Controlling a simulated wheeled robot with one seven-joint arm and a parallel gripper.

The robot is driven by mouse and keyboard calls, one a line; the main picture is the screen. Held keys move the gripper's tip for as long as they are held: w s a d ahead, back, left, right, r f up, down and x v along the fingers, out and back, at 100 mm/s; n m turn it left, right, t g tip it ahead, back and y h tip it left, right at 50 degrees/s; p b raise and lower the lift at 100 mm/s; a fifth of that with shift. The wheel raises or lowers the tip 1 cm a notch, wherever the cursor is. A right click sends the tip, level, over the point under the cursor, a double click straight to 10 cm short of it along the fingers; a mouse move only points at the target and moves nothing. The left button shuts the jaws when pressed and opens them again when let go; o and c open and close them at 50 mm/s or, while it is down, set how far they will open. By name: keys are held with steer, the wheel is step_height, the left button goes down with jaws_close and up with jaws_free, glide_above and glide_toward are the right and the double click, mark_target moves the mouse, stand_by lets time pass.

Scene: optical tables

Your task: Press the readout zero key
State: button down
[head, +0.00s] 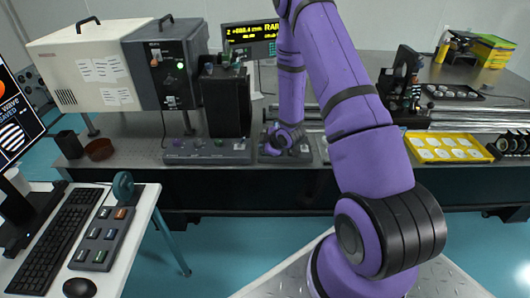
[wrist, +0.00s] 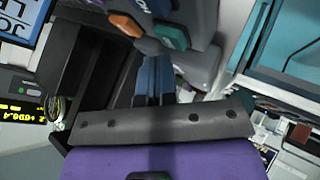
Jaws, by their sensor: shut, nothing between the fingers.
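The readout display (head: 250,38) stands at the back of the table with lit yellow-green figures. It also shows at the left edge of the wrist view (wrist: 22,110). A small dark key unit (head: 300,153) lies on the table under my wrist, mostly covered in the head view. In the wrist view an orange key (wrist: 126,23) and a teal key (wrist: 170,35) sit on grey housings just beyond my fingers. My gripper (wrist: 154,62) is shut and empty, its tips close to these housings. Contact cannot be told, and no key's label is clearly legible as zero.
A grey control box with knobs (head: 208,151) and a tall black block (head: 227,103) stand left of my wrist. A yellow tray (head: 447,148) and rails lie to the right. A keypad (head: 104,237) is on the left desk. The table's front edge is close.

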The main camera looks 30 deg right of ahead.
steer(key=shift+f, duration=0.4)
stand_by(0.7)
steer(key=shift+r, duration=0.8)
steer(key=shift+r, duration=0.1)
steer(key=shift+r, duration=2.4)
